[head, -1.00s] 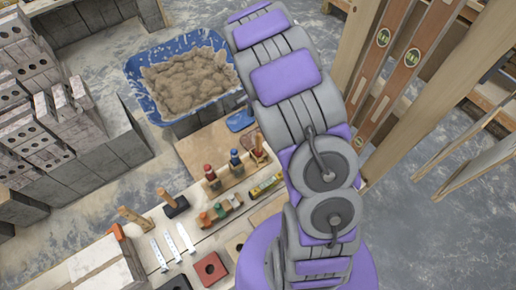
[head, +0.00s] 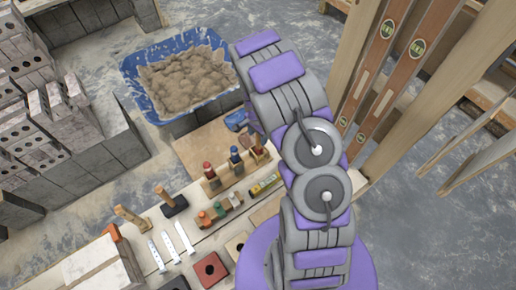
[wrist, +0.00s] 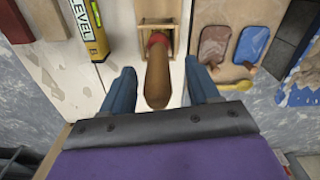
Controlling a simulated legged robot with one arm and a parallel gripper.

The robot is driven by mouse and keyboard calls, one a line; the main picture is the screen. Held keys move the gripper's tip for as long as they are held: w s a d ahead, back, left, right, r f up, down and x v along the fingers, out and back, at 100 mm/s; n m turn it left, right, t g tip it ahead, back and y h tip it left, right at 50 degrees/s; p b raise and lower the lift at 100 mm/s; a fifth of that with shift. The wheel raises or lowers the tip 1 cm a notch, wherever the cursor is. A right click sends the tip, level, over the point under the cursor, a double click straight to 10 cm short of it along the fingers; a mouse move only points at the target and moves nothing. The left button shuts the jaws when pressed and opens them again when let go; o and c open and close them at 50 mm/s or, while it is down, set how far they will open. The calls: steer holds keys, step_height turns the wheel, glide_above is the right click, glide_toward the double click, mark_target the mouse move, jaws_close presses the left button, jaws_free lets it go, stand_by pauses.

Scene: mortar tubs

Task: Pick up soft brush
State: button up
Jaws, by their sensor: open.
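A brown wooden handle with a red collar (wrist: 157,82), which looks like the soft brush, stands in a small wooden holder (wrist: 142,24) in the wrist view. Its bristles are hidden. My gripper (wrist: 159,68) is open, with one blue finger on each side of the handle and visible gaps between. In the head view a brown-handled tool (head: 257,148) stands at the right end of a row of holders, beside my arm. My gripper is hidden behind the arm there.
A yellow level (wrist: 88,30) lies left of the handle. Two trowel-like tools (wrist: 214,46) lie to the right, near the blue mortar tub (head: 133,70). Other upright handled tools (head: 209,172) stand in the same row. Wooden posts (head: 425,85) rise on the right.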

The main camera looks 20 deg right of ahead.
mark_target(259, 145)
step_height(259, 145, down, 3)
steer(key=shift+d+r, duration=0.1)
steer(key=shift+r, duration=0.05)
steer(key=shift+d, duration=0.3)
steer(key=shift+a, duration=0.3)
steer(key=c, duration=0.8)
steer(key=shift+d, duration=0.15)
jaws_close()
steer(key=shift+r, duration=0.1)
